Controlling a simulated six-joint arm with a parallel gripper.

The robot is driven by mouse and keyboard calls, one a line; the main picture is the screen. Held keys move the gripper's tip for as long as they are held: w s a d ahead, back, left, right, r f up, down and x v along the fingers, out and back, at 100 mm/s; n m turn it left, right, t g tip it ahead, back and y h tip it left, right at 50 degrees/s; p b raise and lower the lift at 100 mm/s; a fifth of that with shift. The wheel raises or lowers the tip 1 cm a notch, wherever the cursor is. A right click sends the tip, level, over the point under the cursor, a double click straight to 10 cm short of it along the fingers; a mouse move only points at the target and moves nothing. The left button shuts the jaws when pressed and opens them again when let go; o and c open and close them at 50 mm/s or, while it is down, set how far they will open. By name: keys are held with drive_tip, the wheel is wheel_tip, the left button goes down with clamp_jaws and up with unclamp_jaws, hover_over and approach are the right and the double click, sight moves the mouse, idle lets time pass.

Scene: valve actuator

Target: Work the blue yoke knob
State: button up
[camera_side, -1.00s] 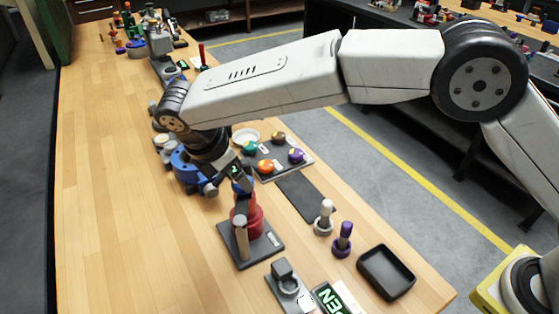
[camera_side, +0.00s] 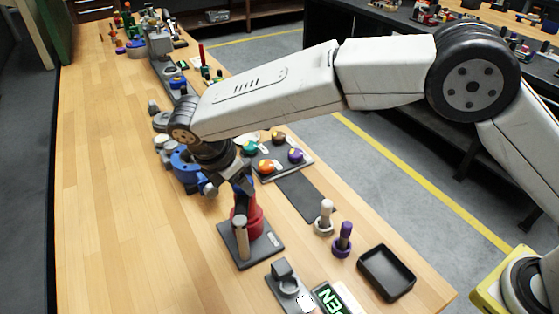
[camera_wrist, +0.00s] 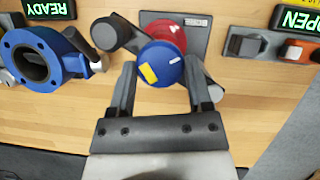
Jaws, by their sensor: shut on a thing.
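The blue yoke knob (camera_wrist: 160,65) is round with a yellow mark. It sits on top of a red valve body (camera_wrist: 165,34), with a dark grey bar across behind it in the wrist view. My gripper (camera_wrist: 160,72) has one finger on each side of the knob and is shut on it. In the side view my gripper (camera_side: 241,182) points down at the top of the red body (camera_side: 247,217), and the knob there is mostly hidden.
A blue flanged fitting (camera_wrist: 42,58) lies left of the valve in the wrist view. A READY sign (camera_wrist: 48,8) and an OPEN sign (camera_wrist: 298,20) glow green. A white-topped peg (camera_side: 325,214), a purple peg (camera_side: 343,237) and a black tray (camera_side: 386,271) stand to the right.

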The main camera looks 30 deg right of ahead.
drive_tip(key=shift+m, duration=0.3)
drive_tip(key=m+g, duration=0.1)
drive_tip(key=m, duration=0.3)
drive_tip(key=shift+w+g, duration=0.15)
drive_tip(key=shift+g, duration=0.25)
drive_tip(key=o, duration=1.3)
drive_tip(key=shift+n, duration=0.3)
